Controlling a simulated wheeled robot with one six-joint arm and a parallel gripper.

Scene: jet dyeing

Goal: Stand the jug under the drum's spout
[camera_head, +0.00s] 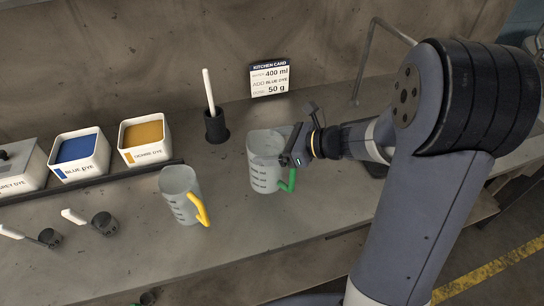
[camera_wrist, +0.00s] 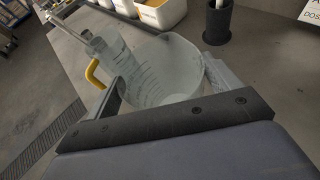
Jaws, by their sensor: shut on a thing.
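A clear measuring jug with a green handle (camera_head: 265,170) is on or just above the bench in the middle of the head view; whether its base touches is unclear. My gripper (camera_head: 298,148) is shut on this jug from the right, near its upper part. In the wrist view the jug's rim and wall (camera_wrist: 180,62) show between the two fingers of my gripper (camera_wrist: 168,92), and its lower part is hidden. A second jug with a yellow handle (camera_head: 182,197) stands apart to the left. I cannot make out a drum or spout for certain.
A bent grey pipe (camera_head: 369,55) rises behind my arm. A black holder with a white stick (camera_head: 215,126) and a kitchen card (camera_head: 269,79) are behind the jug. Dye boxes (camera_head: 80,155) and several scoops (camera_head: 103,223) are at left. The bench front before the jug is clear.

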